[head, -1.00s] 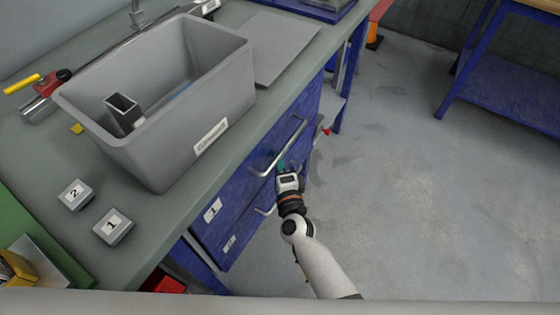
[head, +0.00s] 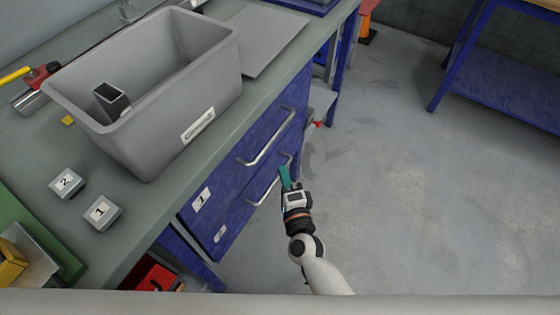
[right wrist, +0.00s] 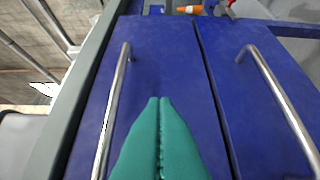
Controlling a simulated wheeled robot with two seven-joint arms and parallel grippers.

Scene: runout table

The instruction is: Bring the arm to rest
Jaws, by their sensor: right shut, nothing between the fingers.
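My right gripper (head: 287,178) has teal fingers and is in front of the blue drawers below the bench, close to the drawer handles in the head view. In the right wrist view its two teal fingers (right wrist: 159,135) lie together, shut and empty. They point along the blue drawer fronts, between the two metal handles. The upper drawer's handle (head: 266,150) and the lower drawer's handle (head: 270,185) both show. Both drawers look closed. I cannot tell from these views how far the fingertips are from the drawer front. My left gripper is not in view.
On the bench stands a grey bin (head: 150,135) with a dark square tube (head: 112,100) inside. Two small grey blocks labelled 2 (head: 67,182) and 1 (head: 102,212) lie in front of it. The floor (head: 410,200) to the right is clear. Another blue table (head: 500,90) stands at the back right.

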